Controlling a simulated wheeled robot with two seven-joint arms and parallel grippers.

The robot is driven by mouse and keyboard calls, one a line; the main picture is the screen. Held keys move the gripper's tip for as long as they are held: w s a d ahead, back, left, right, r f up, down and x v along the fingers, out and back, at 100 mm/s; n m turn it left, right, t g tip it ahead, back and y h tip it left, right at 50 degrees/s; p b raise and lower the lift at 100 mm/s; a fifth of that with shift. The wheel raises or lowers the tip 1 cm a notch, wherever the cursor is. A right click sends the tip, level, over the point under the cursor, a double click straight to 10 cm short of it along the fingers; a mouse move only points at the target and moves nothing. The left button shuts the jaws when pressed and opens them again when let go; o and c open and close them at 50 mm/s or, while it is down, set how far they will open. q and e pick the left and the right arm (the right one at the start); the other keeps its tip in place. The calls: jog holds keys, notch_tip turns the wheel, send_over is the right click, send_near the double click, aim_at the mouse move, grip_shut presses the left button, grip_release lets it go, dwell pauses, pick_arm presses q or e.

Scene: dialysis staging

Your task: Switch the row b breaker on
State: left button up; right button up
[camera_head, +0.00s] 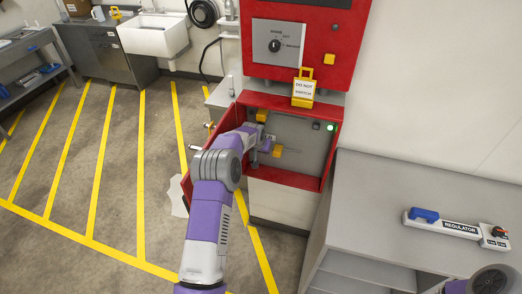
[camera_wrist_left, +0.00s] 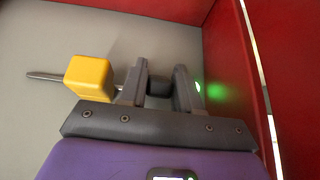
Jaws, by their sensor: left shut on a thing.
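The open red breaker box (camera_head: 285,101) has a grey back panel (camera_head: 300,143). Two yellow blocks show in it, an upper one (camera_head: 262,115) and a lower one (camera_head: 277,149). My left gripper (camera_head: 264,144) is inside the box, close beside the lower block. In the left wrist view, a yellow block (camera_wrist_left: 88,77) with a thin metal rod (camera_wrist_left: 45,76) is left of the fingers. My left gripper (camera_wrist_left: 160,88) is shut on a small dark piece (camera_wrist_left: 158,88) between its fingers. The row labels cannot be read. My right gripper is out of view.
A green lamp (camera_head: 331,127) glows beside a dark round fitting (camera_head: 316,125). A "DO NOT SWITCH" tag (camera_head: 304,89) hangs above the box. A rotary switch (camera_head: 275,46) is on the upper cabinet.

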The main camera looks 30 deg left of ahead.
pick_arm(q)
jog(key=o, duration=1)
jog(key=shift+c, duration=0.2)
jog(key=a+v, duration=0.1)
jog(key=v, duration=0.6)
jog(key=shift+s+d+r, duration=0.15)
jog(key=shift+d+r, duration=0.1)
jog(key=shift+d, duration=0.3)
jog(key=s+d+f+g+h, duration=0.1)
jog(key=s+d+f+h, duration=0.1)
jog(key=s+d+f, duration=0.55)
jog(key=s+d+f+g+h, duration=0.1)
jog(key=s+d+f, duration=0.4)
jog(key=d+f, duration=0.5)
jog(key=s+d+f+g+h, duration=0.1)
jog(key=s+d+f, duration=0.1)
jog(key=s+d, duration=0.4)
jog(key=s+d+f+g+h, duration=0.1)
jog(key=s+d, duration=0.5)
jog(key=s, duration=1.1)
notch_tip(320, 180, down, 2)
jog(key=shift+s+f+g+h, duration=0.2)
jog(key=shift+g+h, duration=0.1)
jog(key=shift+g, duration=0.2)
